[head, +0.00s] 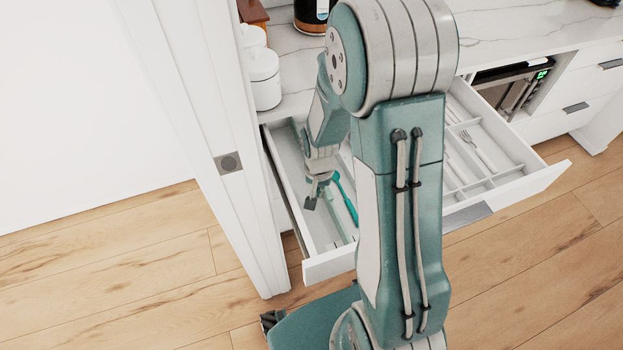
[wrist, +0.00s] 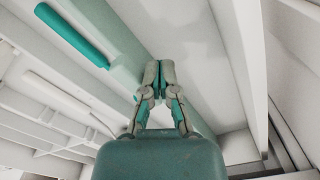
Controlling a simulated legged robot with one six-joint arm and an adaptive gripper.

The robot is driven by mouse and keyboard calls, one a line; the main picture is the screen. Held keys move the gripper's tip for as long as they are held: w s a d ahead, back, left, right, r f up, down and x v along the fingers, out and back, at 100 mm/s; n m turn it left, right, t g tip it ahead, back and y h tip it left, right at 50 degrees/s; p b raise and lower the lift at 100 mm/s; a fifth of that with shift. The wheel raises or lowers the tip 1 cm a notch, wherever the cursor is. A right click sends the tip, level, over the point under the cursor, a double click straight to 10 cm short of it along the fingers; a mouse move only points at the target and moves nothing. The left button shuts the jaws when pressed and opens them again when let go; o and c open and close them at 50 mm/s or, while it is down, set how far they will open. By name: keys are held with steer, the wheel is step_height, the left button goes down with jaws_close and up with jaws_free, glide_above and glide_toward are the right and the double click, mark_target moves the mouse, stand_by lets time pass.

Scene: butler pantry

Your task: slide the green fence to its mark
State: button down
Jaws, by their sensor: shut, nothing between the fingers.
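A pale green bar (wrist: 104,30), which looks like the fence, runs diagonally through the open drawer in the wrist view. A darker teal rod (wrist: 72,36) with rounded ends lies just left of it; the teal rod also shows in the head view (head: 345,200). My gripper (wrist: 160,66) is shut and empty, its tips together beside the right side of the pale green bar. I cannot tell whether they touch it. In the head view my gripper (head: 315,196) is low inside the left part of the drawer. I cannot make out a mark.
The drawer (head: 330,263) is pulled out, its left wall (head: 282,187) close to my gripper. White dividers and cutlery (head: 478,150) fill its right part. A white cabinet panel (head: 215,120) stands left of it. White canisters (head: 264,78) stand on the counter. My arm hides the drawer's middle.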

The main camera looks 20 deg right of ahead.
steer(key=shift+d, duration=1.2)
step_height(320, 180, up, 7)
steer(key=a, duration=0.1)
stand_by(0.4)
stand_by(0.3)
steer(key=s+a+r+n+t, duration=0.2)
steer(key=s+r, duration=0.5)
steer(key=r, duration=0.4)
steer(key=s+a+r+n+t, duration=0.2)
steer(key=s+r+n+t, duration=0.1)
steer(key=s+r, duration=0.4)
step_height(320, 180, up, 4)
steer(key=shift+a+f+n+t, duration=0.15)
steer(key=shift+a+n+t, duration=0.15)
steer(key=shift+n, duration=0.2)
steer(key=shift+s, duration=0.1)
stand_by(0.4)
